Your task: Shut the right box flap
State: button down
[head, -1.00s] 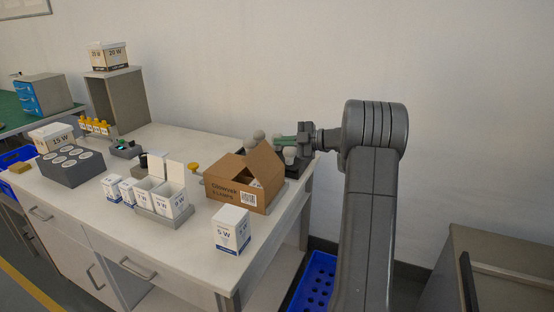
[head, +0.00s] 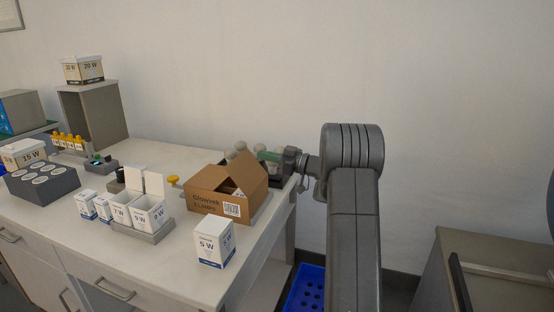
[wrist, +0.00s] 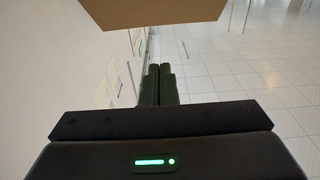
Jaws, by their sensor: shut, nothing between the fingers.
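The brown cardboard box (head: 209,204) stands near the right end of the bench in the head view. Its right flap (head: 255,174) is raised and tilted, and part of the inside shows left of it. My gripper (head: 263,155) is just behind and right of this flap, its fingers pointing left; whether they touch it I cannot tell. In the wrist view my gripper (wrist: 159,70) is shut and empty. A plain cardboard panel (wrist: 155,12), apparently the flap, fills the top of that view, with a gap visible between it and the fingertips.
A white 5 W carton (head: 214,245) stands in front of the box. A grey tray (head: 150,234) with open cartons is to its left. Pale bulbs (head: 241,146) stand behind the box, close to my gripper. A blue crate (head: 306,287) sits below the bench's right end.

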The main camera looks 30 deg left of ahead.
aim_at(240, 161)
jog(key=a, duration=0.2)
jog(key=a+f, duration=0.1)
jog(key=a, duration=0.2)
jog(key=shift+s+a+f, duration=0.2)
jog(key=shift+s+a, duration=0.15)
jog(key=shift+a, duration=0.05)
jog(key=shift+a+f, duration=0.5)
jog(key=shift+a+r+p, duration=0.15)
jog(key=shift+p, duration=0.55)
